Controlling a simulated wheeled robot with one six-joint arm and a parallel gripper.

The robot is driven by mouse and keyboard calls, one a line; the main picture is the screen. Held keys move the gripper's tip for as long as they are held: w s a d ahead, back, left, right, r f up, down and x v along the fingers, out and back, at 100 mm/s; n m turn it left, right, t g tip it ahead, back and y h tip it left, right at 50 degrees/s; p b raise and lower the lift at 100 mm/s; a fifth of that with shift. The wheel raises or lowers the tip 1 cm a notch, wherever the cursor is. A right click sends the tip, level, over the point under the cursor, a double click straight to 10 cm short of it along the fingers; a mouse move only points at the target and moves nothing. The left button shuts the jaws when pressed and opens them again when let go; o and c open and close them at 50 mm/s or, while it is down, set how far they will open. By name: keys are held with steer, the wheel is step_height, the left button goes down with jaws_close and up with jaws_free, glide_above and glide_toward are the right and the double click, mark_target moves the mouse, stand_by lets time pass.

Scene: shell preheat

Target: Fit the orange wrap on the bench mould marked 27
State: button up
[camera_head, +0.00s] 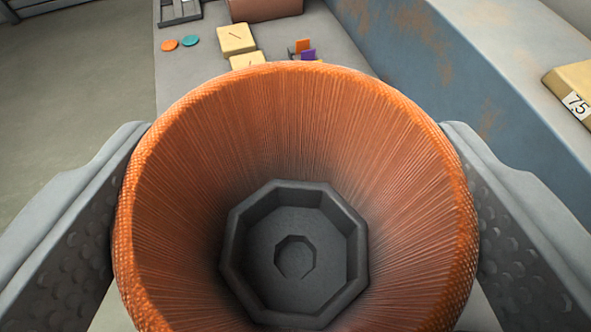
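My gripper (296,190) has one grey finger on each side of the orange wrap (300,110). Both dimpled finger pads press against its outer sides, and the wrap is held between them. The wrap is a wide, ribbed, open-mouthed shell with a braided rim, facing the camera. A dark grey octagonal piece (240,255) with a small raised ring in its middle shows at the bottom of the wrap. I cannot tell whether it belongs to the wrap or lies beyond it. No mould marked 27 can be read in view; the wrap hides much of the area ahead.
A yellow block marked 75 (572,90) sits on a raised ledge at right, above a worn blue wall (440,60). Yellow blocks (236,38), an orange disc (169,45), a teal disc (191,41) and small orange and purple tabs lie on the grey bench (172,85). Open floor is at left.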

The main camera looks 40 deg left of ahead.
mark_target(296, 268)
steer(key=shift+f, duration=5.95)
steer(key=shift+s+f, duration=0.15)
steer(key=shift+f, duration=0.8)
steer(key=shift+s+f, duration=0.15)
steer(key=shift+f, duration=0.8)
steer(key=shift+w+f, duration=0.1)
steer(key=shift+f, duration=0.3)
steer(key=shift+c, duration=1.3)
steer(key=shift+s+d, duration=0.15)
steer(key=shift+s, duration=0.1)
steer(key=o, duration=1)
steer(key=shift+w+f, duration=0.1)
steer(key=shift+o, duration=1.3)
steer(key=shift+w, duration=0.15)
steer(key=shift+r, duration=0.25)
